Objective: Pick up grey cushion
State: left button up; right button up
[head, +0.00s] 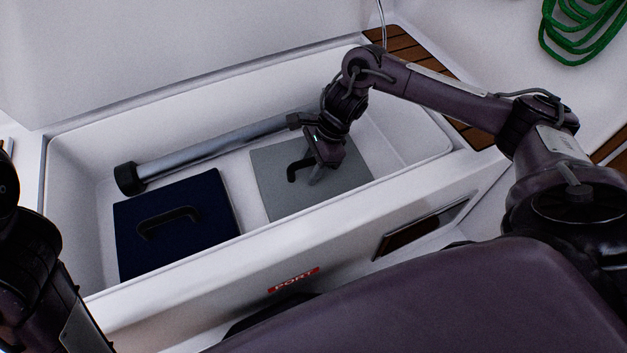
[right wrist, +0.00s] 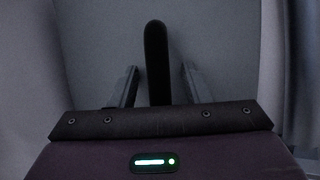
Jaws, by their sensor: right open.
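The grey cushion (head: 277,196) lies flat in the white locker, right of the middle in the head view. A black strap handle (head: 294,171) stands up from its top. My right gripper (head: 308,178) is over the cushion, at the handle. In the right wrist view the two open fingers (right wrist: 158,88) stand either side of the dark handle (right wrist: 155,60), with a gap on both sides. The grey cushion (right wrist: 215,50) fills much of the background there. The right end of the handle is hidden by the gripper in the head view. My left gripper does not show; only part of my left arm shows.
A navy cushion (head: 205,195) with a black handle lies left of the grey one. A grey tube (head: 215,147) with black ends lies along the locker's back. The locker's front wall (head: 240,249) carries a red PORT label (head: 293,280). A green rope (head: 585,30) hangs at top right.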

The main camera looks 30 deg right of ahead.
jog(key=shift+f, duration=0.1)
dwell(0.5)
grip_shut()
jog(key=shift+w, duration=0.1)
dwell(1.1)
